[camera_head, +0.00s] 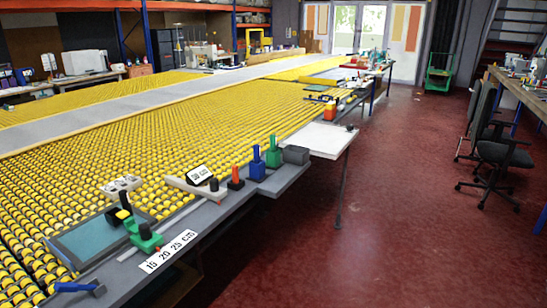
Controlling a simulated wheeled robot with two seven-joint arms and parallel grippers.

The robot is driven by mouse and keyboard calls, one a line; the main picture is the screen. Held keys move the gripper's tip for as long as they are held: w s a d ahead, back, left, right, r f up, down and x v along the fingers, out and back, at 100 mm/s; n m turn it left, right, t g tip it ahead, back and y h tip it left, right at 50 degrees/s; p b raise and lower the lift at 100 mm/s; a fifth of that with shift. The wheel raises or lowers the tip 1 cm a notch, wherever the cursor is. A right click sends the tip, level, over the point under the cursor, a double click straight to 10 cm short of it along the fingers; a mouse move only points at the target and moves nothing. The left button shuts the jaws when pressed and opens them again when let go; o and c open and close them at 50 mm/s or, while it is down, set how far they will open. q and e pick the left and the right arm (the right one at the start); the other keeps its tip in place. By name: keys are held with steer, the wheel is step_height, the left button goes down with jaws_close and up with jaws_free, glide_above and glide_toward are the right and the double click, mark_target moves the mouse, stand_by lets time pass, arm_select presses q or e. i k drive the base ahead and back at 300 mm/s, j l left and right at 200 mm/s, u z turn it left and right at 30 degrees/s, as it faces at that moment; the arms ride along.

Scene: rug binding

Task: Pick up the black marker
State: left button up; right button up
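I cannot clearly make out a black marker in the head view. I cannot tell whether either one is the marker. Neither of my grippers is in view.
A long table of yellow rollers (150,125) fills the left. On its near edge are a teal panel (95,238), a green block (147,240), a blue-handled tool (78,288), and red and blue pieces (257,163). Red floor (400,220) is clear; office chairs (497,150) stand right.

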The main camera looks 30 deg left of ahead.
mark_target(123, 194)
steer(key=u, duration=1.95)
steer(key=i+l+z, duration=0.3)
steer(key=i, duration=0.15)
steer(key=i+z, duration=0.3)
steer(key=i, duration=0.1)
